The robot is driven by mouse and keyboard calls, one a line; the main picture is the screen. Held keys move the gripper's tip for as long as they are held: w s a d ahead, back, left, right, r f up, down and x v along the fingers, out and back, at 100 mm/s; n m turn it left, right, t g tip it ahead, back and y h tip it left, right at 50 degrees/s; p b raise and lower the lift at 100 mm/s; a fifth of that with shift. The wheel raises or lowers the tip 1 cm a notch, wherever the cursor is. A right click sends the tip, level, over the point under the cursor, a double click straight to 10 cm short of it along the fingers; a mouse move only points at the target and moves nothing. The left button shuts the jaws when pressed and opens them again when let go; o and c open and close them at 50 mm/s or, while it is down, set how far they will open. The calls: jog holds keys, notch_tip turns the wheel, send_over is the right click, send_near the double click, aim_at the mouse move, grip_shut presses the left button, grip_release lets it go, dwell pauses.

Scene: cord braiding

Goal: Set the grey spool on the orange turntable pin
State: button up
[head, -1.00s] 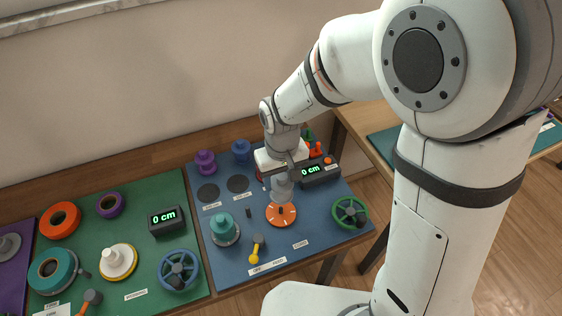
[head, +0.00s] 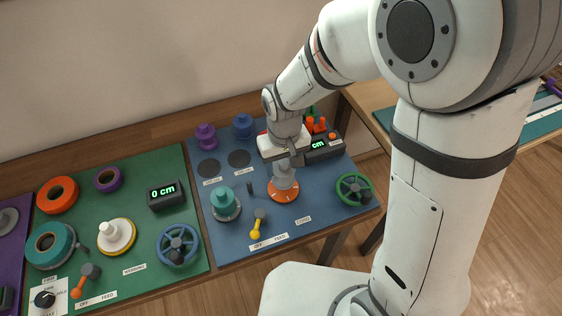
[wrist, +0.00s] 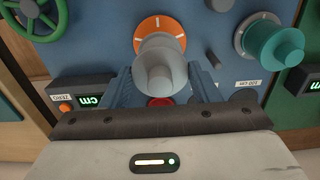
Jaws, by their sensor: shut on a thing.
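The grey spool (head: 284,183) is held upright in my gripper (head: 286,166), directly over the orange turntable (head: 276,196). Its lower end overlaps the middle of the disc, and the pin is hidden. I cannot tell whether the spool touches the disc. In the wrist view, the pale spool (wrist: 158,66) stands between the two blue-grey fingers of my gripper (wrist: 163,85). The orange turntable (wrist: 150,26) with its white marks shows just beyond it.
A teal spool (head: 223,201) stands on a holder left of the turntable. A yellow-handled lever (head: 256,227) is in front, a green handwheel (head: 353,188) to the right. A black display box (head: 322,150) and purple (head: 206,137) and blue (head: 243,126) spools are behind.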

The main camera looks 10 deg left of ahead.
jog(key=shift+f, duration=0.1)
dwell(0.5)
jog(key=shift+f+b, duration=1)
jog(key=shift+f, duration=0.05)
jog(key=shift+f, duration=0.2)
jog(key=shift+f+b, duration=0.65)
jog(key=shift+b, duration=0.05)
jog(key=o, duration=1)
jog(key=shift+r, duration=0.15)
jog(key=shift+w+r+p, duration=0.1)
jog(key=shift+r+p, duration=2.9)
jog(key=shift+r, duration=0.95)
